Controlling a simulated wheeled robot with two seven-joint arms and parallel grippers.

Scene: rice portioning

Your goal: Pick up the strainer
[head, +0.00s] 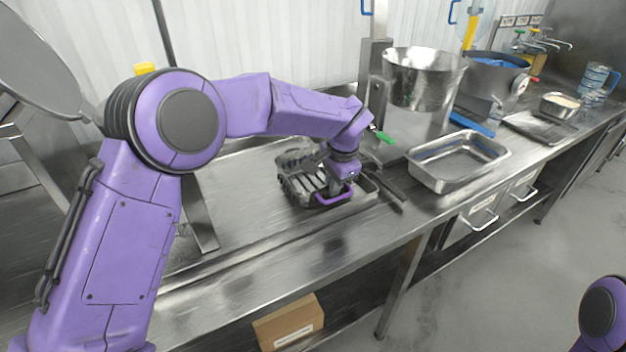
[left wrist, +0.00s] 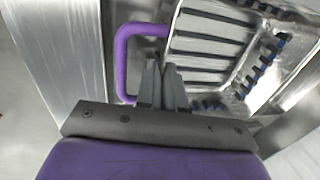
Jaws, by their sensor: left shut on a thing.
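The strainer (head: 300,187) is a slotted metal basket with a purple handle (head: 333,198). It sits in a shallow metal pan on the steel counter, left of the rectangular tray. My left gripper (head: 342,184) points down at its right side, by the handle. In the left wrist view, the strainer (left wrist: 205,48) fills the upper right with its dark slots, and the purple handle (left wrist: 126,60) loops beside the fingers (left wrist: 162,72). The fingers are close together and shut on the strainer; the exact contact is partly hidden. My right gripper is out of view.
An empty rectangular metal tray (head: 455,161) stands to the right on the counter. A large metal pot (head: 422,80) is above and behind it. Farther right are a blue-filled pot (head: 497,82) and a small pan (head: 560,106). A cardboard box (head: 288,323) lies below the counter.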

